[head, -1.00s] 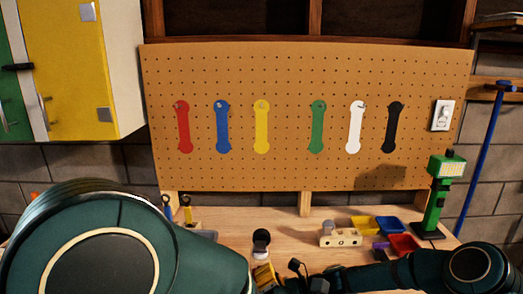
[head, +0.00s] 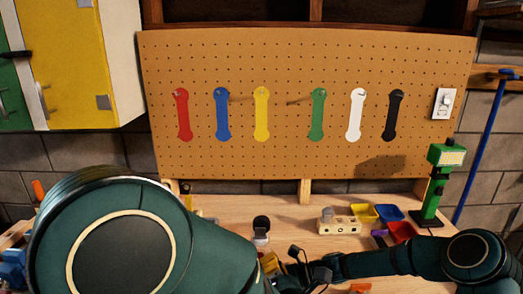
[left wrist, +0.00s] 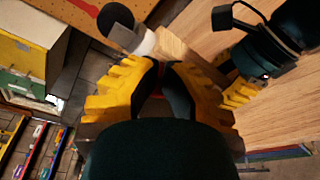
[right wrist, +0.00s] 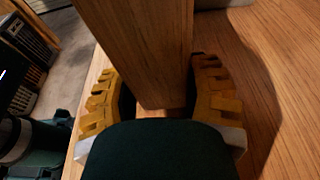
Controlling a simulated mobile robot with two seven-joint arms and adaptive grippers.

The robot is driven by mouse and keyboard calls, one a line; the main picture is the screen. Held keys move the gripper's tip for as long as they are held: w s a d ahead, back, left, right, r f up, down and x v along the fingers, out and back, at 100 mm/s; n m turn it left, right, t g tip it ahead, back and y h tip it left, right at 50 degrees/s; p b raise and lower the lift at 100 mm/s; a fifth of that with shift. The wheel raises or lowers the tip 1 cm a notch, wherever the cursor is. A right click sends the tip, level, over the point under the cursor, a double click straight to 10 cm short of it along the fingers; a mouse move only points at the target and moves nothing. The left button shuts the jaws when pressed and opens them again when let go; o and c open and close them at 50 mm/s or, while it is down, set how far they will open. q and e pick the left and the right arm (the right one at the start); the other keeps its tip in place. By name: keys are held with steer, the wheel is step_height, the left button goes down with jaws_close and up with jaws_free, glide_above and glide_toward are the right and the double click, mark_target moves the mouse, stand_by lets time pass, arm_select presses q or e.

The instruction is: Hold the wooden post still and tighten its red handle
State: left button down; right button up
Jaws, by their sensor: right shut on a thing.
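The wooden post (right wrist: 140,50) stands between the fingers of my right gripper (right wrist: 160,95) in the right wrist view, and the gripper is shut on it. In the left wrist view a piece of the post (left wrist: 185,45) shows just beyond the fingers of my left gripper (left wrist: 163,68). A small patch of red (left wrist: 155,92), perhaps the red handle, shows between those fingers; whether they grip it I cannot tell. In the head view my left gripper (head: 269,263) is low in the middle, close beside my right gripper, and my arms hide most of the post.
A black-topped white object (head: 261,228) stands behind the grippers. A pale wooden block with holes (head: 338,226), coloured bins (head: 389,213) and a green stand (head: 434,190) are at the right on the workbench. A pegboard (head: 290,65) with coloured hanging shapes rises behind.

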arm_select(q)
steer(key=shift+d+f, duration=0.3)
steer(key=shift+f, duration=0.55)
stand_by(0.3)
steer(key=a+v, duration=0.1)
steer(key=v, duration=0.4)
steer(key=shift+s+d+f, duration=0.2)
steer(key=shift+s+d, duration=0.15)
steer(key=shift+s, duration=0.2)
arm_select(e)
steer(key=o, duration=0.9)
